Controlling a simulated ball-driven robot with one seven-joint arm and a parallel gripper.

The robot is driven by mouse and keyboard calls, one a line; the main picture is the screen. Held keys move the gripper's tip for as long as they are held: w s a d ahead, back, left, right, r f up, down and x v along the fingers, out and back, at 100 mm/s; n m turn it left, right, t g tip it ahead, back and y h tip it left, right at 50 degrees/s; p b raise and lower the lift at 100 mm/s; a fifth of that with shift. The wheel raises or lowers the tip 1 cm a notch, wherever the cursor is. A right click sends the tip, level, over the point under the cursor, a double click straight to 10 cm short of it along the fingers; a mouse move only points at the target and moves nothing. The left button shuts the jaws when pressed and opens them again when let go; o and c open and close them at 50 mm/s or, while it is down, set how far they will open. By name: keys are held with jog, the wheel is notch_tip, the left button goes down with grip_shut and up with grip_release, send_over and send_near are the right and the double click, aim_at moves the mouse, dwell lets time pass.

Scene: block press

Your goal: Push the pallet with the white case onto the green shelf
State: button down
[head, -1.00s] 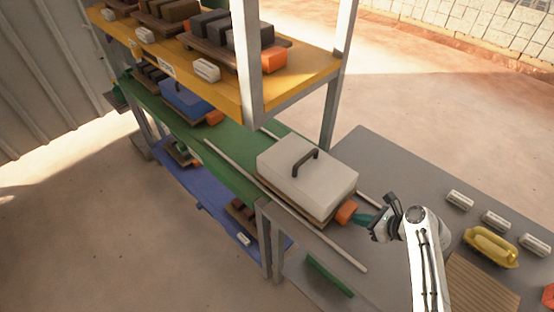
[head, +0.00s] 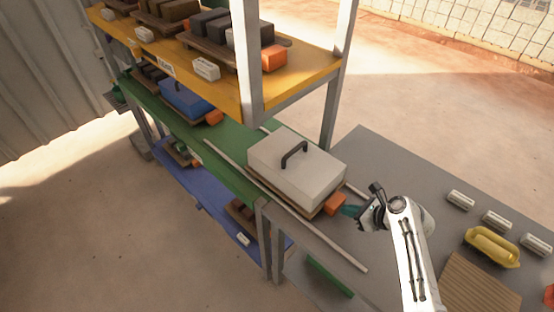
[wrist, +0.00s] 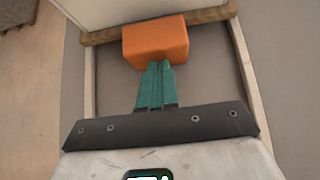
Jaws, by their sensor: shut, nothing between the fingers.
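The white case (head: 296,168) with a dark handle lies on a wooden pallet (head: 312,213). The pallet straddles the join between the grey table and the green shelf (head: 228,150), between two pale rails. An orange block (head: 335,203) is on the pallet's near end. My gripper (head: 350,211) is shut and empty, its teal fingertips at the orange block. In the wrist view, the shut fingers (wrist: 155,68) reach the lower face of the orange block (wrist: 155,41), and the white case (wrist: 115,10) shows only at the top edge.
A blue case (head: 187,98) on a pallet sits farther along the green shelf, with clear shelf between. The yellow shelf (head: 300,84) and its posts stand above. The grey table (head: 400,165) holds a yellow tray (head: 492,246) and several small white blocks at right.

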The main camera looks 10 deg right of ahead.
aim_at(297, 158)
jog(key=shift+w+a+b, duration=0.45)
jog(key=shift+w+a, duration=0.6)
jog(key=shift+w, duration=0.25)
jog(key=shift+w+a+b, duration=0.45)
jog(key=shift+w+a, duration=0.6)
jog(key=shift+w, duration=0.3)
jog(key=shift+w+a+b, duration=0.45)
jog(key=shift+w+a, duration=0.6)
jog(key=shift+w, duration=0.25)
jog(key=shift+w+a+b, duration=0.8)
jog(key=shift+w+a, duration=0.15)
jog(key=shift+w, duration=0.25)
jog(key=shift+w+a+b, duration=0.75)
jog(key=shift+w+a, duration=0.15)
jog(key=shift+w, duration=0.25)
jog(key=shift+w+a+b, duration=0.95)
jog(key=shift+w+b, duration=0.2)
jog(key=shift+w, duration=0.05)
jog(key=shift+w+a+b, duration=0.9)
jog(key=shift+w+b, duration=0.25)
jog(key=shift+w+a+b, duration=0.75)
jog(key=shift+w+b, duration=0.2)
jog(key=shift+b, duration=0.4)
jog(key=shift+w+a+b, duration=0.7)
jog(key=shift+w+b, duration=0.2)
jog(key=shift+b, duration=0.4)
jog(key=shift+s+r+p, duration=0.1)
jog(key=shift+p, duration=0.4)
